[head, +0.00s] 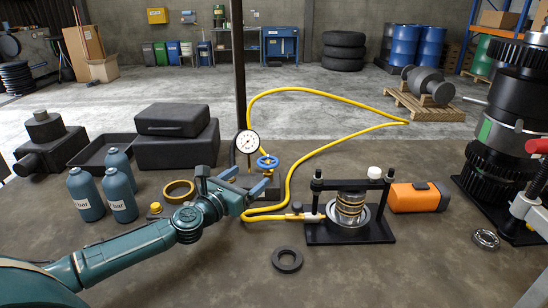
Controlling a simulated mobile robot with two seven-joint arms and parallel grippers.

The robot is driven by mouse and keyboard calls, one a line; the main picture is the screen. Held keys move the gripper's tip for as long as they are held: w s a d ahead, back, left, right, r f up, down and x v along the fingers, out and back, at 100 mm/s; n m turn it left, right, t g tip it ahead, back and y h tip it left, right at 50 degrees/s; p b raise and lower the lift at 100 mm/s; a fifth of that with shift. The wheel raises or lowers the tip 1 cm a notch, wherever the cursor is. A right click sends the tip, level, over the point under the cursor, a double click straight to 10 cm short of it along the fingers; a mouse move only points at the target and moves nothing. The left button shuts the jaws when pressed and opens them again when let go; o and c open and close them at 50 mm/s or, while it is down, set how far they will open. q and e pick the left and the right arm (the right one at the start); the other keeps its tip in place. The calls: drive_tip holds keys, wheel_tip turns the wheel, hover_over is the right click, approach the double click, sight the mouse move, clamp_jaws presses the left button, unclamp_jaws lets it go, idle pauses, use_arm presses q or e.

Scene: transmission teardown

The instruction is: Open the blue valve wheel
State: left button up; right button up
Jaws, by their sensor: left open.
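The blue valve wheel (268,162) stands on a small valve block at the middle of the bench, just right of a round white dial gauge (247,142). A yellow hose (289,185) runs close by on its right. My left gripper (244,180) is open, with its two blue fingers apart and nothing visible between them. It is just left of and nearer than the wheel, and looks apart from it; the exact gap in depth is hard to tell. The fingers hide part of the valve block. My right gripper is not in view.
A black press frame (325,233) with a spring stack stands to the right, beside an orange case (419,197). A black ring (287,260) lies on clear bench in front.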

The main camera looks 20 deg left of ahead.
sight(274, 157)
use_arm(q)
drive_tip(key=w, duration=0.3)
drive_tip(key=w+d, duration=0.1)
drive_tip(key=w, duration=0.7)
drive_tip(key=shift+w+d, duration=0.15)
drive_tip(key=shift+d, duration=0.25)
drive_tip(key=c, duration=1)
